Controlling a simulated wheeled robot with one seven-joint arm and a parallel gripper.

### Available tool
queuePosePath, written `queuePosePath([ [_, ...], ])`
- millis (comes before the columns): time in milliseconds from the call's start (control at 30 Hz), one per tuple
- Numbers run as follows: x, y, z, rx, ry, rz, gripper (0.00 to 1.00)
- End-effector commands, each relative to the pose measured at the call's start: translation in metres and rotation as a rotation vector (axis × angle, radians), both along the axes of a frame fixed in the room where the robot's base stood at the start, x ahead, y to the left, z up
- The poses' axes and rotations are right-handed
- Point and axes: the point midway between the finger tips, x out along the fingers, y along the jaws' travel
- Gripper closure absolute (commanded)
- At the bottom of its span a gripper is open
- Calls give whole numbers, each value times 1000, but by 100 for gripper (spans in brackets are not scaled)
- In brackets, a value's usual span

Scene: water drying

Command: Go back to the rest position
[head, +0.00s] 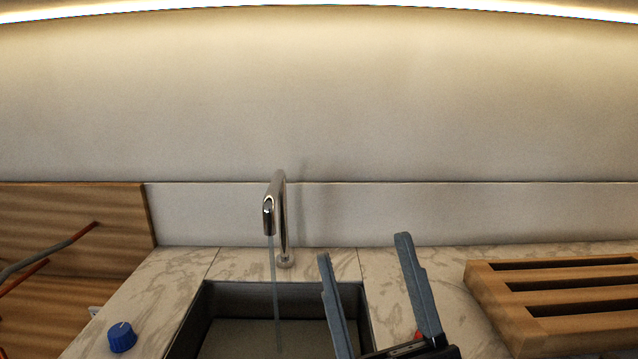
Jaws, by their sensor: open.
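My gripper (366,258) shows at the bottom of the head view, right of centre. Its two grey-blue fingers point up and stand apart, with nothing between them. The left finger overlaps the right side of the sink (258,298), and the right finger is in front of the marble counter. The rest of my arm is cut off by the lower edge.
A chrome faucet (283,222) stands behind the sink, with a thin stream of water falling from it. A blue knob (121,337) sits on the counter at left. A slatted wooden rack (560,296) lies at right. Red-tipped bars show at far left.

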Motion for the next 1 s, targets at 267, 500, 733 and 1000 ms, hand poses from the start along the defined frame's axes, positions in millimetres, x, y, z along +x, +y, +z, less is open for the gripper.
queuePosePath([
  [267,-23,-57,-96,147,330,-93,39],
  [500,-69,-95,-178,205,604,-165,39],
  [733,-133,-124,-243,206,852,-222,39],
  [1000,-220,-150,-293,134,1106,-272,39],
])
